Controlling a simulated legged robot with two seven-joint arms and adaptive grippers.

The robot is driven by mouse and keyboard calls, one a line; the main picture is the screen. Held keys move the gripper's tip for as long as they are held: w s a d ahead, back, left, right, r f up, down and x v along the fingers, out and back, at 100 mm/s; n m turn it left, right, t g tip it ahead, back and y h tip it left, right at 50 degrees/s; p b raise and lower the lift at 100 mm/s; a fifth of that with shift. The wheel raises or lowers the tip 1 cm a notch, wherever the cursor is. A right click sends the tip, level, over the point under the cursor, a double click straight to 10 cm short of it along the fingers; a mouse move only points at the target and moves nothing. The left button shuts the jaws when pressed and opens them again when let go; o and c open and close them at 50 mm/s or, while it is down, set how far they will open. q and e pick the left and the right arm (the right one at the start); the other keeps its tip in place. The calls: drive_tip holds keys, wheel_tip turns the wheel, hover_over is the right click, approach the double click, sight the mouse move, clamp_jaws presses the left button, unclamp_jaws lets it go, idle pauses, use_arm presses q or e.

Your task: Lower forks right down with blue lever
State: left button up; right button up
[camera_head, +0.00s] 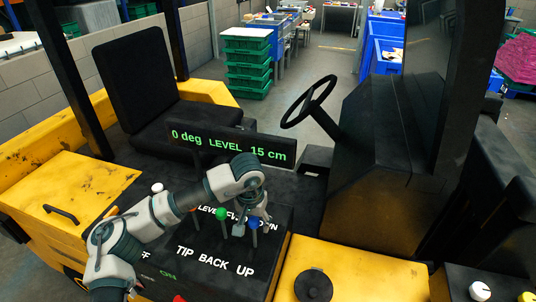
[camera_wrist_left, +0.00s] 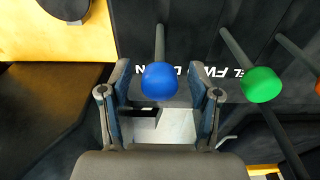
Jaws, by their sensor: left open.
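The blue lever (camera_head: 253,223) stands on the black console, and its round blue knob also shows in the left wrist view (camera_wrist_left: 160,80). My left gripper (camera_head: 248,216) is over the console at this lever. In the left wrist view my left gripper (camera_wrist_left: 159,76) is open, with one finger on each side of the blue knob. I cannot tell whether either finger touches it. The display (camera_head: 230,147) reads "0 deg LEVEL 15 cm". The forks are not in view. My right gripper is not in view.
A green-knobbed lever (camera_head: 221,214) stands close to the left of the blue one in the head view; it also shows in the wrist view (camera_wrist_left: 260,84). A steering wheel (camera_head: 308,101), black seat (camera_head: 150,80) and yellow body panel (camera_head: 362,278) surround the console.

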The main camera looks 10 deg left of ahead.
use_arm(q)
drive_tip(key=r+p, duration=0.1)
drive_tip(key=r, duration=0.1)
drive_tip(key=r+p, duration=0.2)
drive_tip(key=r, duration=0.1)
drive_tip(key=r+p, duration=0.2)
drive_tip(key=r, duration=0.1)
drive_tip(key=shift+s, duration=0.4)
drive_tip(key=shift+a, duration=0.1)
